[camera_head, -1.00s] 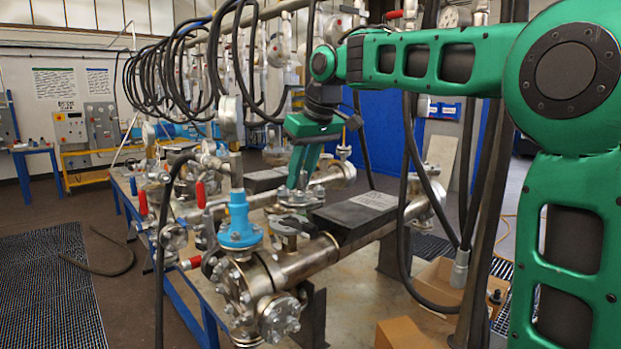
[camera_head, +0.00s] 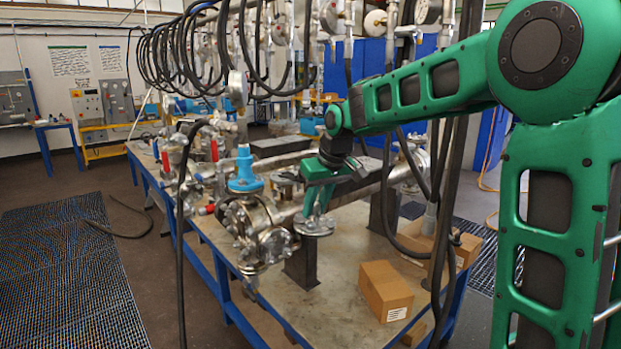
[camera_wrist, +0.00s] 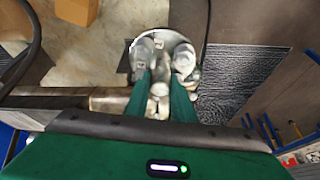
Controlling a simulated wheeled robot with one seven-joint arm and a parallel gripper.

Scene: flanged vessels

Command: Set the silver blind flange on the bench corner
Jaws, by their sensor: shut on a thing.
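The silver blind flange (camera_head: 314,227) is a round bolted disc held in the two green fingers of my gripper (camera_head: 316,208). It hangs roughly level in front of the horizontal steel vessel (camera_head: 345,192), above the bench top, with a gap below it. In the wrist view the flange (camera_wrist: 158,38) shows beyond the fingertips (camera_wrist: 163,82), which are shut on its raised middle part. The bench (camera_head: 335,305) has a grey top and a blue frame. Its near end is in the head view, with bare top there.
A cardboard box (camera_head: 386,290) stands on the near right part of the bench. A blue-capped valve (camera_head: 244,172) rises from the pipework left of the flange. Black hoses (camera_head: 440,215) hang down at the right. Bare bench top lies left of the box.

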